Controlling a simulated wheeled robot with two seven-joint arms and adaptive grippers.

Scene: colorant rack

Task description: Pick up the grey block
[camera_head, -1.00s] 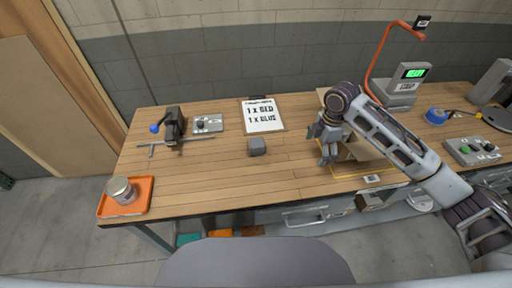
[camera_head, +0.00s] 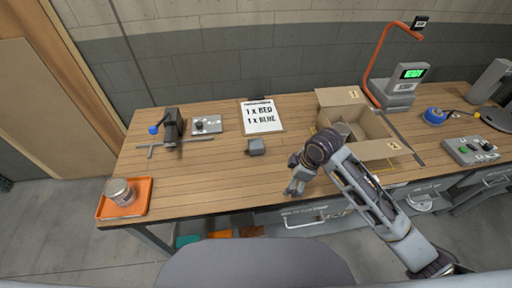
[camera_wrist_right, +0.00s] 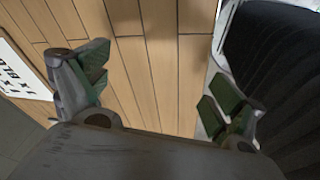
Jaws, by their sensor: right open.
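The grey block (camera_head: 256,146) is small and box-shaped. It sits on the wooden bench top in the head view, just below the clipboard. My right gripper (camera_head: 294,188) hangs over the front part of the bench, to the right of and nearer than the block, apart from it. In the right wrist view its two fingers (camera_wrist_right: 160,92) are spread wide with only bench planks between them. The block does not show in the wrist view. My left gripper is in neither view.
A clipboard (camera_head: 262,116) lies behind the block. An open cardboard box (camera_head: 386,149) stands to the right. A vise (camera_head: 173,125) and a small switch panel (camera_head: 207,124) are to the left. An orange tray (camera_head: 143,206) with a can (camera_head: 121,191) is at the front left corner. The bench around the block is clear.

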